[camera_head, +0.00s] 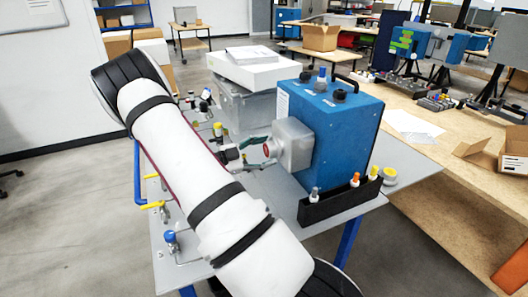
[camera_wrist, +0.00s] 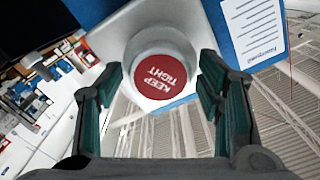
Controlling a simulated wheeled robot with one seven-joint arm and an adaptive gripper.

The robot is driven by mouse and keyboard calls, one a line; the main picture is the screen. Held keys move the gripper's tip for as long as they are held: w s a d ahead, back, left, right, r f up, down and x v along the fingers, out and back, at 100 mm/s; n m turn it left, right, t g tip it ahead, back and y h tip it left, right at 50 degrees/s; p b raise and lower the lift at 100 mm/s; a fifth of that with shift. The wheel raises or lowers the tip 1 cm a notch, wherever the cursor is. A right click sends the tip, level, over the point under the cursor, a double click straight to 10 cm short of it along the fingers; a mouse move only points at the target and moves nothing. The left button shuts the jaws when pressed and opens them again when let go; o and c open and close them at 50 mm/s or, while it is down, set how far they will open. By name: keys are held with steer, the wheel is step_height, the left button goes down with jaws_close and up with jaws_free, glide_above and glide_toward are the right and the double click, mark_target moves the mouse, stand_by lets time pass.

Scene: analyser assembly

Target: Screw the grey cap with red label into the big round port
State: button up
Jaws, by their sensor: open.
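The grey cap with a red "KEEP TIGHT" label (camera_wrist: 164,76) sits at the face of the grey housing (camera_wrist: 112,38), where the port is; how far it is screwed in cannot be told. The cap hides the port opening. In the head view, the cap's red label (camera_head: 267,150) shows on the housing (camera_head: 294,146) at the left side of the blue analyser (camera_head: 345,135). My gripper (camera_wrist: 160,66) is open, its green-padded fingers on either side of the cap with gaps between. In the head view, my gripper (camera_head: 257,152) faces the cap from the left.
A black rack (camera_head: 338,206) with several small capped bottles stands at the analyser's front. A grey bin with a white box (camera_head: 258,74) stands behind. Valves and fittings line the table's left side. My arm hides part of the grey table (camera_head: 380,160).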

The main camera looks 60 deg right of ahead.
steer(key=c, duration=1.2)
steer(key=m, duration=0.5)
steer(key=m+p, duration=0.1)
steer(key=m, duration=0.5)
steer(key=shift+m, duration=0.3)
steer(key=m, duration=0.6)
steer(key=shift+s, duration=0.1)
steer(key=m+p, duration=0.1)
steer(key=m, duration=0.5)
steer(key=o, duration=1.2)
steer(key=shift+d, duration=0.1)
